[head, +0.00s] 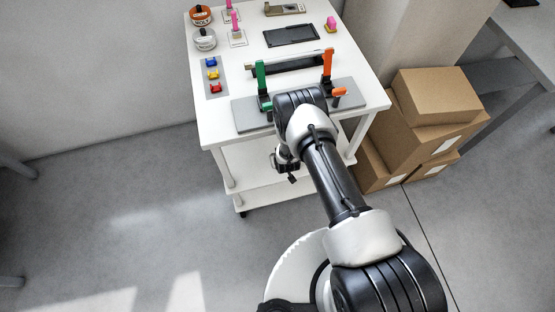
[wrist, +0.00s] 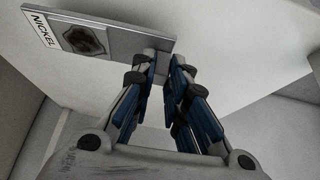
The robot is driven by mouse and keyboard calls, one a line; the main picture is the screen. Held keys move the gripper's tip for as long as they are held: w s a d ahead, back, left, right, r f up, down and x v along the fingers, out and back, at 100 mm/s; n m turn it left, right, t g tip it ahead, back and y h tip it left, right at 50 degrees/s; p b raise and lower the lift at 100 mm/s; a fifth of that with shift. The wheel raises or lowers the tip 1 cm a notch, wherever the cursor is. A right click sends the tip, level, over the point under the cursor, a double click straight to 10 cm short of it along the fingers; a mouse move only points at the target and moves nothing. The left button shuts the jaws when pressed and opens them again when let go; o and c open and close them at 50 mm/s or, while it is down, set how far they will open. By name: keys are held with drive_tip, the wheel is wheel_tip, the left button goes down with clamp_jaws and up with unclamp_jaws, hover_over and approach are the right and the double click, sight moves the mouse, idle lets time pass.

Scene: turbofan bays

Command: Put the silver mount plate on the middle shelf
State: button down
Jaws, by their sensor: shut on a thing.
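The silver mount plate (wrist: 108,35), with a "NICKEL" label and a dark patch, shows in the wrist view. My gripper (wrist: 163,62) is shut on its right end, and the plate sticks out to the left. In the head view my gripper (head: 284,160) hangs below the cart top at the cart's near side, mostly hidden by my arm; I cannot make out the plate there. The middle shelf (head: 250,174) of the white cart shows partly under the top. In the wrist view a white panel lies behind the plate; I cannot tell whether they touch.
The cart top (head: 217,128) holds a green and an orange upright (head: 327,62), a black tray (head: 291,35), coloured clips and round tins (head: 204,39). Cardboard boxes (head: 424,116) stand close to the cart's right.

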drive_tip(key=shift+w+a+r, duration=0.1)
drive_tip(key=shift+w+a, duration=0.1)
drive_tip(key=shift+w, duration=0.45)
drive_tip(key=f, duration=0.1)
drive_tip(key=f+b, duration=0.2)
drive_tip(key=shift+w+f, duration=0.25)
drive_tip(key=shift+f, duration=0.1)
drive_tip(key=shift+r, duration=0.1)
drive_tip(key=c, duration=2)
unclamp_jaws()
drive_tip(key=shift+s+f, duration=0.1)
drive_tip(key=shift+f, duration=0.1)
drive_tip(key=shift+c, duration=0.2)
drive_tip(key=o, duration=0.5)
drive_tip(key=shift+c, duration=0.2)
